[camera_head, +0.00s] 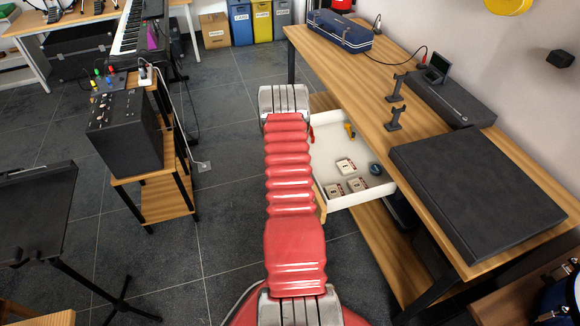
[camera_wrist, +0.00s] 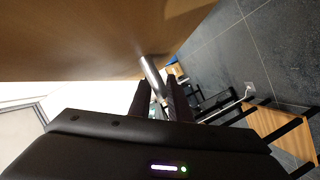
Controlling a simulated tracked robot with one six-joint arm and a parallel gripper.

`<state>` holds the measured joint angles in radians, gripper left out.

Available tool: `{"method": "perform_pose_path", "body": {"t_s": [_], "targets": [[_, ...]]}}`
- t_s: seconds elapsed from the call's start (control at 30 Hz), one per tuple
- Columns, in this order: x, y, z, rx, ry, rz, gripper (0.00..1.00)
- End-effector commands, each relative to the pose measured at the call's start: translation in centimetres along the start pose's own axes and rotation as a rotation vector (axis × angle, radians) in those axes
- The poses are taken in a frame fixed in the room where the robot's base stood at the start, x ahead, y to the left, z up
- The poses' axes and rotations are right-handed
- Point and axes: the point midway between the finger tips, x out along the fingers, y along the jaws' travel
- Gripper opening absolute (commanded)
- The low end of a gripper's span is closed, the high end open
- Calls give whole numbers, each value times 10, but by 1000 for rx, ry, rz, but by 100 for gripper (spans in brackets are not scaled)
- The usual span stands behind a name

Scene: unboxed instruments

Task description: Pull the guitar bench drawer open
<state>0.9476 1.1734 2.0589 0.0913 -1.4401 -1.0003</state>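The guitar bench drawer (camera_head: 326,152) stands well out from under the bench top (camera_head: 365,88) in the head view. Its white inside shows, with small boxes, a dark blue round item and a few coloured items in it. Its wooden front is mostly hidden behind my red arm. In the wrist view the drawer's wooden front (camera_wrist: 90,45) fills the upper left. A metal bar handle (camera_wrist: 152,78) sticks out from it. My gripper (camera_wrist: 157,82) has its dark fingers on both sides of the handle and looks shut on it. The head view hides my gripper behind the arm.
A black flat case (camera_head: 480,185), two small stands and a blue case (camera_head: 340,32) lie on the bench. A wooden stand with a black amplifier (camera_head: 125,135) is to the left. A black music stand (camera_head: 35,210) is further left. Tiled floor between is free.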

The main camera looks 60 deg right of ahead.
Motion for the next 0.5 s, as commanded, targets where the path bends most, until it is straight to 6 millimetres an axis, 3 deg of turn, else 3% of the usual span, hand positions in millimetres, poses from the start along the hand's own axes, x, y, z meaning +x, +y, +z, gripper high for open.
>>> {"method": "perform_pose_path", "body": {"t_s": [0.27,0.5], "targets": [[-16,0,0,0,0,-1,17],[-53,0,0,-1,-1,-1,17]]}}
